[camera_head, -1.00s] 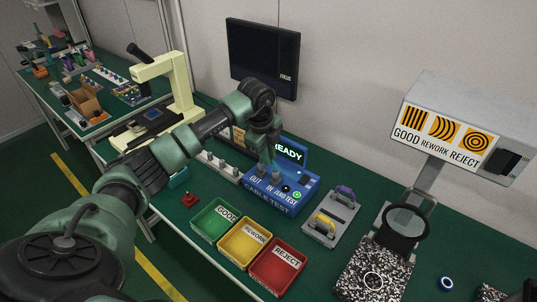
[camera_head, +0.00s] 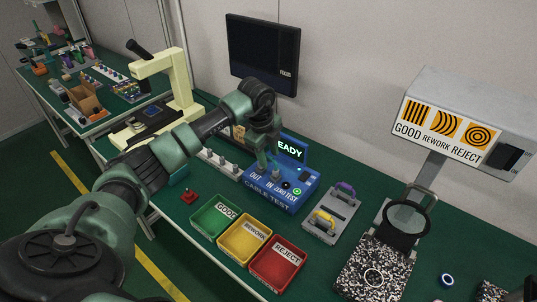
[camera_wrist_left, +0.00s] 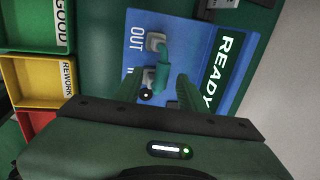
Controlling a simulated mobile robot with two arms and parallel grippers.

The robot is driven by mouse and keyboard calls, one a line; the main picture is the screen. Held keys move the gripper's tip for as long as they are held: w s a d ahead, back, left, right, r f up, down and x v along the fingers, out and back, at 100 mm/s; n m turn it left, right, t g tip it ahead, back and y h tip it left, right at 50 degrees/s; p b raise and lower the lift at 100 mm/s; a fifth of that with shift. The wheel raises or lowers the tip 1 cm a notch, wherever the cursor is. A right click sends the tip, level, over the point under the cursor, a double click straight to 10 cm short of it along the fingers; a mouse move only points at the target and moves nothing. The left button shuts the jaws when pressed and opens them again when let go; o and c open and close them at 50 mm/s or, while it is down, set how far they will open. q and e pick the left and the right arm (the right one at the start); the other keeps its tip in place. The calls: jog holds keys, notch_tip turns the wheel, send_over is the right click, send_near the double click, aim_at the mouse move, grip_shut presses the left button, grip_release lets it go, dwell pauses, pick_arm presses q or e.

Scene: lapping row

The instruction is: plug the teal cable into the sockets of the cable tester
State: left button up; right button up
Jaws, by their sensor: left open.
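The blue cable tester (camera_head: 283,198) stands on the green bench with its screen lit READY. In the left wrist view the short teal cable (camera_wrist_left: 163,62) lies over the tester face. Its upper end sits at the grey OUT socket (camera_wrist_left: 156,41). Its lower end is beside the partly hidden IN label, close to my fingers; I cannot tell how fully either end is seated. My left gripper (camera_wrist_left: 158,88) is open, with one finger on each side of the cable's lower end. In the head view my left gripper (camera_head: 268,163) is right over the tester. My right gripper is not in view.
Green GOOD (camera_head: 197,221), yellow REWORK (camera_head: 224,246) and red REJECT (camera_head: 254,271) bins stand in front of the tester. A grey plate with purple and yellow handles (camera_head: 322,234) is to its right. A red button (camera_head: 189,198) is at left. A monitor (camera_head: 262,55) hangs behind.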

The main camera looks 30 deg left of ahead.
pick_arm(q)
jog(key=b+v, duration=0.1)
jog(key=v, duration=0.6)
jog(key=shift+r, duration=0.35)
